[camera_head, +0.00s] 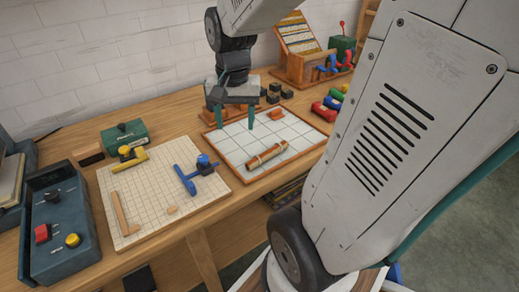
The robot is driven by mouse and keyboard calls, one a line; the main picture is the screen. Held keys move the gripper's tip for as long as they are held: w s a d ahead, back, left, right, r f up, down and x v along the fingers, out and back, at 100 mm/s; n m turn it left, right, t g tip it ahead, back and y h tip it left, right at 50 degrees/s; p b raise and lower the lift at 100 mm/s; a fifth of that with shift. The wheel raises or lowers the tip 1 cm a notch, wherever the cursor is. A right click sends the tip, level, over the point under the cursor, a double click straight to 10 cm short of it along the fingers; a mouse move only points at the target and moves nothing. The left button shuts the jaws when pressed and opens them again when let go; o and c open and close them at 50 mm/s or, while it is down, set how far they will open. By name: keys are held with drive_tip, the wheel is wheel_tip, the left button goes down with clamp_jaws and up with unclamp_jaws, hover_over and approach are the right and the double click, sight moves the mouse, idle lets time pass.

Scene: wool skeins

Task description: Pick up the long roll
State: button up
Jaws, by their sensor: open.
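A long brown roll (267,156) with lighter bands lies diagonally on a white-tiled tray with an orange rim (284,172), toward its front. The whole roll shows.
A small orange piece (276,113) lies at the tray's back. A gridded board (150,204) with blue and yellow tools is at left. A dark box (68,250) stands further left. Several colored rolls (328,107) and a wooden rack (299,62) are at right. My arm covers the right side.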

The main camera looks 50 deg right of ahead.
drive_tip(key=w+d+f+m, duration=0.2)
drive_tip(key=d+f+m, duration=0.35)
drive_tip(key=d, duration=0.35)
drive_tip(key=m, duration=0.4)
hover_over(273, 147)
drive_tip(key=shift+g, duration=0.3)
drive_tip(key=f, duration=0.7)
drive_tip(key=shift+w, duration=0.25)
drive_tip(key=f, duration=0.7)
drive_tip(key=shift+s+f, duration=0.1)
drive_tip(key=shift+s, duration=0.3)
drive_tip(key=shift+f, duration=0.45)
drive_tip(key=c, duration=1.1)
